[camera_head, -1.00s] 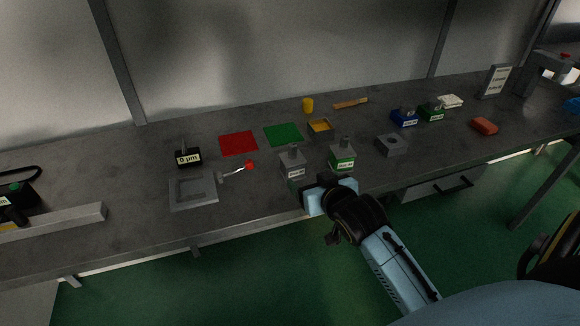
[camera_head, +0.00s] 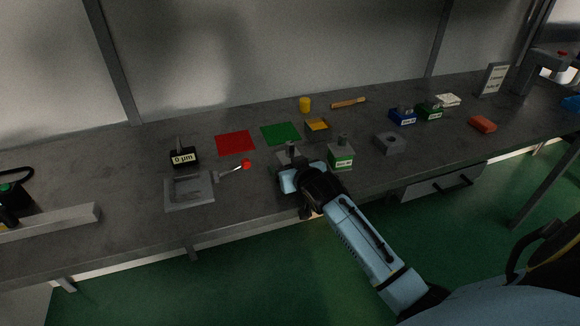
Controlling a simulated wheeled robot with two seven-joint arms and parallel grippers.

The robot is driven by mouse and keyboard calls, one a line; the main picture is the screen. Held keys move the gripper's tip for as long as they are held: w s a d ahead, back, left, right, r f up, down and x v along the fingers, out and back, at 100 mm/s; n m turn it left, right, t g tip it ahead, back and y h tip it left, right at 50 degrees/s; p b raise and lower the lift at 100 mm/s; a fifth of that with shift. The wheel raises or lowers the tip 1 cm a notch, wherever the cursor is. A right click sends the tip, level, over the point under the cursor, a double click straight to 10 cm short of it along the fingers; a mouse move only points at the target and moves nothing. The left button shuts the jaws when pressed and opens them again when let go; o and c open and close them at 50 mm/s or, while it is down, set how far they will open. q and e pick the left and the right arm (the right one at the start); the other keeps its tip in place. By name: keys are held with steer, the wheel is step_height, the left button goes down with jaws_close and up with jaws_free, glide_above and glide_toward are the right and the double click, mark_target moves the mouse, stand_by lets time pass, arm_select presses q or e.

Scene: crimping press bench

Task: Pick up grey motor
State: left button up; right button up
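The grey motor (camera_head: 287,158) stands on the bench, left of a similar motor with a green band (camera_head: 341,158). Its shaft and part of its top show; its lower part is hidden behind my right gripper (camera_head: 289,171). My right arm comes in from the lower right, and the gripper is at the near side of the grey motor. Its fingers are hidden, so I cannot tell whether they are open or touch the motor. My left gripper is out of view.
Left of the motor are a grey fixture (camera_head: 189,190) and a red-knobbed lever (camera_head: 245,164). Behind it lie a green mat (camera_head: 281,133), a red mat (camera_head: 235,142) and a yellow tray (camera_head: 317,125). A grey block (camera_head: 390,143) stands to the right.

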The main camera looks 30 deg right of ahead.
steer(key=shift+w, duration=0.1)
steer(key=c, duration=1.4)
steer(key=shift+r, duration=0.1)
steer(key=shift+c, duration=0.3)
steer(key=shift+r, duration=0.1)
